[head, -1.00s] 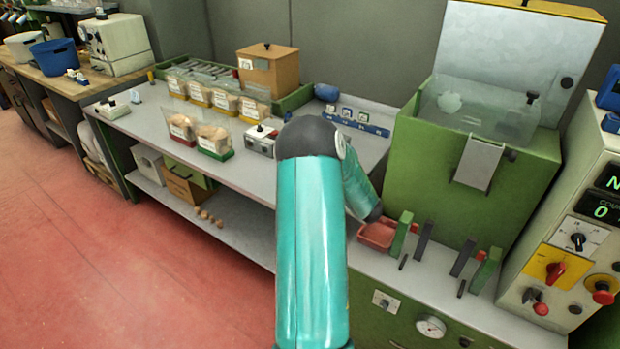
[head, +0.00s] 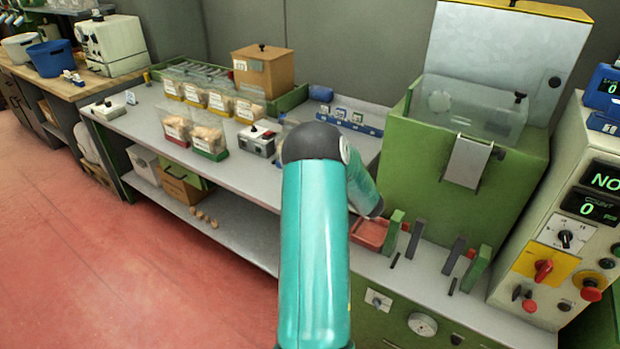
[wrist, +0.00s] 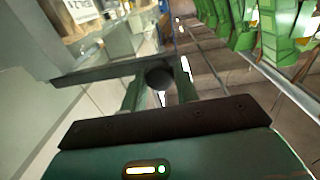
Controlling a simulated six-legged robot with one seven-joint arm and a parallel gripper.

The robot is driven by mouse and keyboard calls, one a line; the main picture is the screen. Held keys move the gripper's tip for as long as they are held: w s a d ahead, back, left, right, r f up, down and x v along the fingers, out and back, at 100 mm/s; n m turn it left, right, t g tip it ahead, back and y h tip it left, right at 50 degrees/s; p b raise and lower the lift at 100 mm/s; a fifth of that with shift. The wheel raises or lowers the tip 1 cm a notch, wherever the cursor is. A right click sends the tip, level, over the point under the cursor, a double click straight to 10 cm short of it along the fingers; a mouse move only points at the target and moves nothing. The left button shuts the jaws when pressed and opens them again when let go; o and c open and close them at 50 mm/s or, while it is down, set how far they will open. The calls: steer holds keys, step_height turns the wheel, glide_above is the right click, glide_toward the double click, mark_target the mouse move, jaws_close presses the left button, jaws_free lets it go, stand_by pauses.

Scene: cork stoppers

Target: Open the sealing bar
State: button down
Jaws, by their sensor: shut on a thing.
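In the wrist view my gripper (wrist: 160,80) has its two greenish fingers on either side of a round black knob (wrist: 160,78), shut on it. A long dark bar (wrist: 90,74) runs across the wrist view at the knob; I take it for the sealing bar, but cannot tell how far it is raised. In the head view my teal arm hides the gripper, the knob and the bar.
Labelled bags of corks (head: 207,137) stand on the grey bench beside a small grey box (head: 256,140). A green machine (head: 425,160) with a clear hopper stands right of my arm, beside a control panel (head: 560,236). A red tray (head: 368,234) lies before it.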

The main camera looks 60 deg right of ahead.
steer(key=c, duration=1.1)
jaws_free()
steer(key=shift+s, duration=0.1)
steer(key=s, duration=0.4)
steer(key=s+a, duration=0.1)
steer(key=s, duration=0.8)
steer(key=shift+s+a, duration=0.15)
steer(key=shift+s, duration=0.15)
steer(key=shift+r, duration=0.1)
